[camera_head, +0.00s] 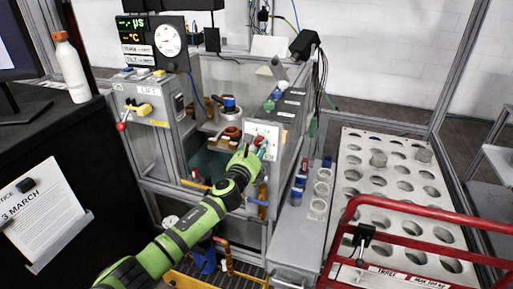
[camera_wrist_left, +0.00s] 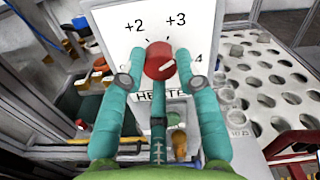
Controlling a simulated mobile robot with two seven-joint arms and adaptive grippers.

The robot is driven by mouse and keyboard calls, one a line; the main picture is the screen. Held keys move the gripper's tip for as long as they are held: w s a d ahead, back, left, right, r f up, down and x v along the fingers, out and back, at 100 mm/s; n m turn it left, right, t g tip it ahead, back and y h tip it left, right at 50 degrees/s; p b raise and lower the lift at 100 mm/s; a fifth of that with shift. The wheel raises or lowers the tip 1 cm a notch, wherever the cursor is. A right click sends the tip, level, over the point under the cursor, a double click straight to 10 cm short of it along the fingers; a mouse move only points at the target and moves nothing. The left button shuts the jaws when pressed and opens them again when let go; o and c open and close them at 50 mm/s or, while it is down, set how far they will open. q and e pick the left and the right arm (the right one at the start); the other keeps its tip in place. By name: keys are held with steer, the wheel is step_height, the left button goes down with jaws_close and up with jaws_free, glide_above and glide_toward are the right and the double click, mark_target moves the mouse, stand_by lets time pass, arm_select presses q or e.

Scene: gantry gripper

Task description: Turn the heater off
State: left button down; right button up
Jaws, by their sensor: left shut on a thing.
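The heater panel (camera_head: 263,129) is a white plate on the front of the rig in the head view. In the left wrist view the panel (camera_wrist_left: 115,22) carries the marks +2, +3 and a 4, with a partly hidden label starting "HE". A round red knob (camera_wrist_left: 158,60) sits on it, its white pointer aimed to the right, near the 4. My left gripper (camera_head: 256,153) is at the panel; in the wrist view its teal fingers (camera_wrist_left: 160,65) are shut on the red knob from both sides. The lower dial marks are hidden behind the fingers. My right gripper is not in view.
A grey control box (camera_head: 147,105) with a yellow switch and a red-tipped lever stands left of the panel. A perforated rack (camera_head: 400,185) and a red rail (camera_head: 420,242) are on the right. A white bottle (camera_head: 71,70) stands on the black table.

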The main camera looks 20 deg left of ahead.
arm_select(q)
steer(key=n, duration=0.3)
steer(key=shift+f+n, duration=0.2)
steer(key=shift+n, duration=0.2)
steer(key=n, duration=0.3)
steer(key=shift+n+b, duration=0.3)
steer(key=n, duration=0.3)
steer(key=shift+d+n, duration=0.1)
steer(key=shift+n, duration=0.2)
steer(key=n, duration=0.3)
steer(key=shift+n, duration=0.3)
steer(key=n, duration=0.3)
steer(key=shift+r+n, duration=0.1)
steer(key=shift+n, duration=0.2)
steer(key=n, duration=0.4)
steer(key=shift+n, duration=0.3)
steer(key=n+p, duration=0.1)
steer(key=n, duration=0.5)
steer(key=shift+r+n, duration=0.15)
steer(key=shift+n, duration=0.45)
